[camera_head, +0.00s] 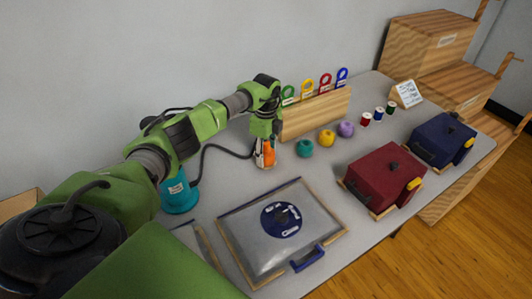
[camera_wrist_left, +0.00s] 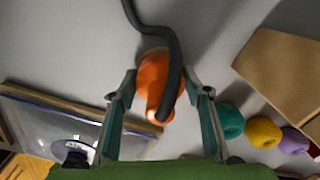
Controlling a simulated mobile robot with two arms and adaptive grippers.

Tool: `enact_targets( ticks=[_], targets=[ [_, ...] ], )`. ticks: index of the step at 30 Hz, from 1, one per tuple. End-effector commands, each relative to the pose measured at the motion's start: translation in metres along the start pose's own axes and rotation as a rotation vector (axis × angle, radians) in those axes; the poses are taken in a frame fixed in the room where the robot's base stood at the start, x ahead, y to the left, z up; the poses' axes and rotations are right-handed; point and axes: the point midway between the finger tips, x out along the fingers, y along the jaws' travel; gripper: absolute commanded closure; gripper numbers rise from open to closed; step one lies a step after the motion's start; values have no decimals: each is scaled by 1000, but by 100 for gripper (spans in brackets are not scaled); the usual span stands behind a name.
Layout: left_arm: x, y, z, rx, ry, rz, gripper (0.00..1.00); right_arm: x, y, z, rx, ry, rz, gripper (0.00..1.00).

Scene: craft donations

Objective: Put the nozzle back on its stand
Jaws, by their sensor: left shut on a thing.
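The orange nozzle (camera_head: 268,156) is between the fingers of my left gripper (camera_head: 265,147), which is shut on it. In the left wrist view the nozzle (camera_wrist_left: 153,80) shows between the two fingers (camera_wrist_left: 160,88), with a dark hose crossing over it. In the head view the hose (camera_head: 225,150) runs left toward a teal canister (camera_head: 180,197) with a label. A separate stand for the nozzle cannot be clearly made out. Whether the nozzle's lower end touches the table is hard to tell. My right gripper is not in view.
A framed clear-covered panel (camera_head: 250,262) with a blue handle lies in front. Teal, yellow and purple yarn balls (camera_head: 327,138) sit right of the gripper, before a wooden rack (camera_head: 315,115). Red (camera_head: 385,175) and blue (camera_head: 443,142) boxes stand farther right.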

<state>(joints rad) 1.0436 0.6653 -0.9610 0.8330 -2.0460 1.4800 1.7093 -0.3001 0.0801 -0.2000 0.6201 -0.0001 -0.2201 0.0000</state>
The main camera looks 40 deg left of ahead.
Motion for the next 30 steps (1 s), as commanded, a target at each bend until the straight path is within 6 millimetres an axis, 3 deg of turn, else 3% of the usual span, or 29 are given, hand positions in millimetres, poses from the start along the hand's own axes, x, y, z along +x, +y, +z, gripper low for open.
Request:
enact_targets(
  ticks=[8, 9, 10, 23, 30],
  targets=[
    [0, 0, 0, 0, 0, 0, 81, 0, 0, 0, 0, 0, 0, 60],
    [0, 0, 0, 0, 0, 0, 45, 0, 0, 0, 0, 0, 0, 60],
    [0, 0, 0, 0, 0, 0, 38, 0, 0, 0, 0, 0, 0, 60],
    [-6, 0, 0, 1, 0, -1, 36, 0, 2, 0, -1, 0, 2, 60],
    [-48, -2, 0, 1, 1, -4, 36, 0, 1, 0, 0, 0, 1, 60]
  ],
)
